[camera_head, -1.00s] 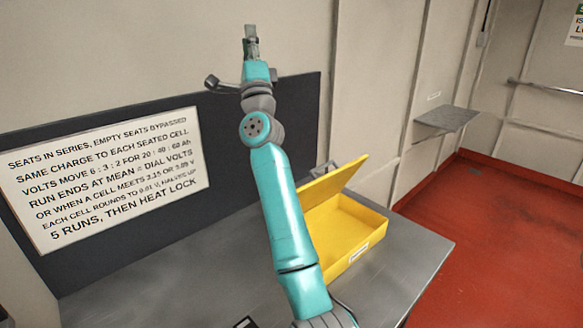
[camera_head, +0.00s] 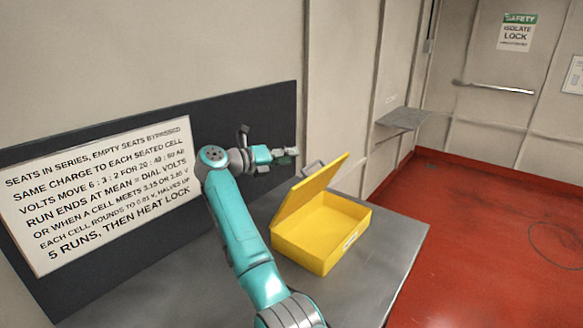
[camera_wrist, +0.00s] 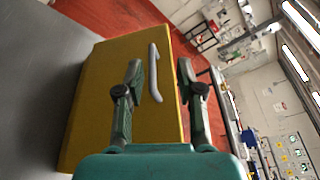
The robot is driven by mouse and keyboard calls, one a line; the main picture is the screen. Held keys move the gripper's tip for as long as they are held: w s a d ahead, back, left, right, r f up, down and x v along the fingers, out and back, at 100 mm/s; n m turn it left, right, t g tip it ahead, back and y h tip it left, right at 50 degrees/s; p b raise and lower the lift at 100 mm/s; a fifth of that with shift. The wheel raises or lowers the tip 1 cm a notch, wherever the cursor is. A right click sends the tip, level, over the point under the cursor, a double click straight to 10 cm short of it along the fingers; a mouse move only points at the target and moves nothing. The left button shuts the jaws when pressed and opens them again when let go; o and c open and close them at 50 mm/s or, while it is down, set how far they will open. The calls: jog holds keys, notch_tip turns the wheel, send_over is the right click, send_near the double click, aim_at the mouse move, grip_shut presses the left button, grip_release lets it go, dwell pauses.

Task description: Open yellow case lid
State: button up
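The yellow case (camera_head: 322,232) stands on the grey bench with its lid (camera_head: 309,192) raised and tilted back, so the inside shows empty in the head view. A grey handle (camera_head: 313,168) is on the lid's outer side. My gripper (camera_head: 292,154) is to the left of the lid, on its outer side, at about the height of its upper edge. In the wrist view the lid's outer face (camera_wrist: 110,75) and its handle (camera_wrist: 155,72) lie beyond my gripper (camera_wrist: 160,75). The fingers are spread with a gap between them, and the handle appears in that gap, not visibly gripped.
The grey bench (camera_head: 375,275) is clear to the right of the case. A dark board with a white text sign (camera_head: 105,190) stands behind the bench at left. A small wall shelf (camera_head: 403,119) and open red floor (camera_head: 490,215) lie to the right.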

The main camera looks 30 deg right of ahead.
aim_at(314, 164)
jog(key=shift+g+y, duration=0.4)
jog(key=shift+g, duration=0.1)
jog(key=x, duration=0.3)
jog(key=f+x, duration=0.1)
jog(key=x, duration=0.3)
jog(key=f+x, duration=0.1)
jog(key=x, duration=0.2)
jog(key=shift+s+f, duration=0.1)
jog(key=shift+s, duration=0.2)
jog(key=shift+c, duration=0.2)
grip_shut()
